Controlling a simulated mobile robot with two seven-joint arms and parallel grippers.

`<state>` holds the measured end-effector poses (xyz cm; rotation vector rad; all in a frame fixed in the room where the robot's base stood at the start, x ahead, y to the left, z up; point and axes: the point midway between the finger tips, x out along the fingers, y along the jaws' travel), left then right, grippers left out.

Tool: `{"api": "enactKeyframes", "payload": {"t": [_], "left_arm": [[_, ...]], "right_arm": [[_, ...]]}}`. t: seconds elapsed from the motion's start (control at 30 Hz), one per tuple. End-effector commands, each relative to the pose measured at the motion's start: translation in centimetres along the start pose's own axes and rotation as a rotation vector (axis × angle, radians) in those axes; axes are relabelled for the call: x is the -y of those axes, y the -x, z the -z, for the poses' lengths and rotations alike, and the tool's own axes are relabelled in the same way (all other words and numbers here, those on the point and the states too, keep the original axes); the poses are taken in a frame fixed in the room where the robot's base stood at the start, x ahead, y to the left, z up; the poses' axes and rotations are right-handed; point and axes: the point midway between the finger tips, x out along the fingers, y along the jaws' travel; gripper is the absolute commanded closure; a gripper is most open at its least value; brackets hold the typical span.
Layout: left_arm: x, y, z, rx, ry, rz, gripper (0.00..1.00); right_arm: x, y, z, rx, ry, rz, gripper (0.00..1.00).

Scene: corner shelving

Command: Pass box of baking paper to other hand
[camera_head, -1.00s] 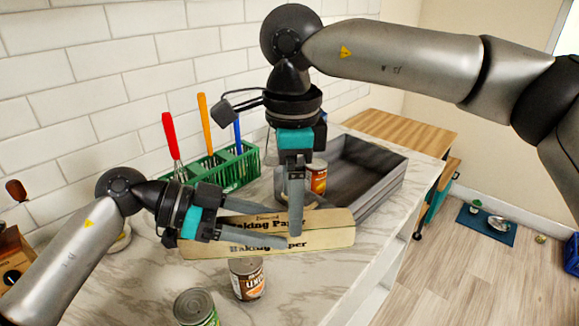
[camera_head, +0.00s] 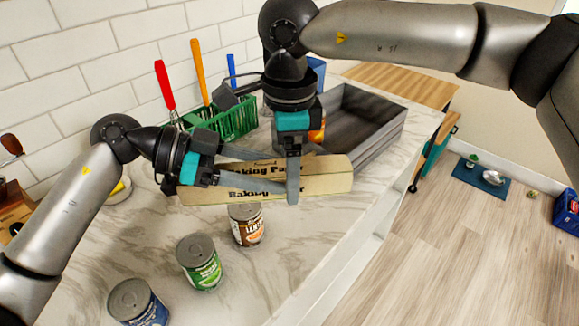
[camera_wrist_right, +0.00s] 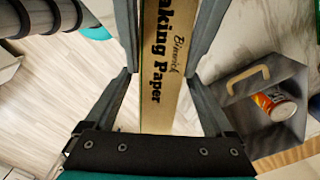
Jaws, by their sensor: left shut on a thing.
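The long tan box of baking paper (camera_head: 330,184) is held in the air over the counter, its printed side towards the head camera. My left gripper (camera_head: 268,173) is shut on the box, its fingers running along it from the left. My right gripper (camera_head: 292,190) comes down from above, with one finger in front of the box's middle. In the right wrist view the box (camera_wrist_right: 165,85) lies between the two right fingers (camera_wrist_right: 168,40); whether they press on it cannot be told.
A brown-labelled can (camera_head: 246,228), a green can (camera_head: 199,264) and a blue can (camera_head: 140,303) stand on the counter in front. A green utensil rack (camera_head: 238,119) is behind. A grey tray (camera_head: 375,155) with a can in it (camera_wrist_right: 277,105) is at the right.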

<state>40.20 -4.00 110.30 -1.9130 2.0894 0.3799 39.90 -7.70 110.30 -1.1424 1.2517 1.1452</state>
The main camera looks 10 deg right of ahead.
Motion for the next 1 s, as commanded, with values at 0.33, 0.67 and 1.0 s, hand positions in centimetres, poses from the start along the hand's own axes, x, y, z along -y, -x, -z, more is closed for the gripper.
{"api": "enactKeyframes", "payload": {"t": [0.33, 0.67, 1.0], "left_arm": [[0.1, 0.0, 0.1, -0.001, -0.001, 0.004, 1.0], [0.1, 0.0, 0.1, -0.001, -0.001, 0.003, 1.0], [0.1, 0.0, 0.1, -0.001, -0.001, 0.002, 1.0]], "right_arm": [[-0.1, 0.0, -0.1, 0.001, 0.002, -0.002, 0.74], [-0.1, 0.0, -0.1, 0.001, 0.002, -0.002, 0.05], [0.0, 2.5, -0.1, 0.002, 0.002, 0.002, 0.05]]}}
